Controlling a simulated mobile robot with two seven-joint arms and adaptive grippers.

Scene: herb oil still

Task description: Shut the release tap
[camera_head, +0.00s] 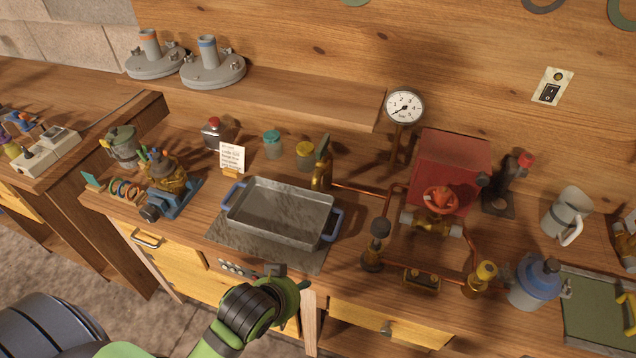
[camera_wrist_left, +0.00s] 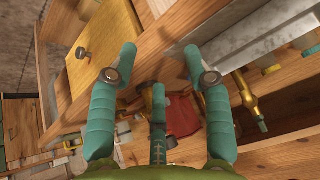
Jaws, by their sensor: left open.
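A red handwheel (camera_head: 440,198) sits on a brass valve body (camera_head: 432,222) in copper pipework, in front of a red box (camera_head: 455,165) at the right of the bench. I cannot tell for sure that this is the release tap. My left gripper (camera_head: 290,279) is at the front edge of the bench, below the metal tray and well left of the valve. My right gripper is not in view.
A metal tray (camera_head: 247,232) with blue handles lies left of the valve. A pressure gauge (camera_head: 405,106) stands behind. A dark fitting with a red top (camera_head: 502,182), a white mug (camera_head: 567,212) and a blue-topped container (camera_head: 535,282) stand to the right. Brass fittings (camera_head: 483,275) crowd the pipework's front.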

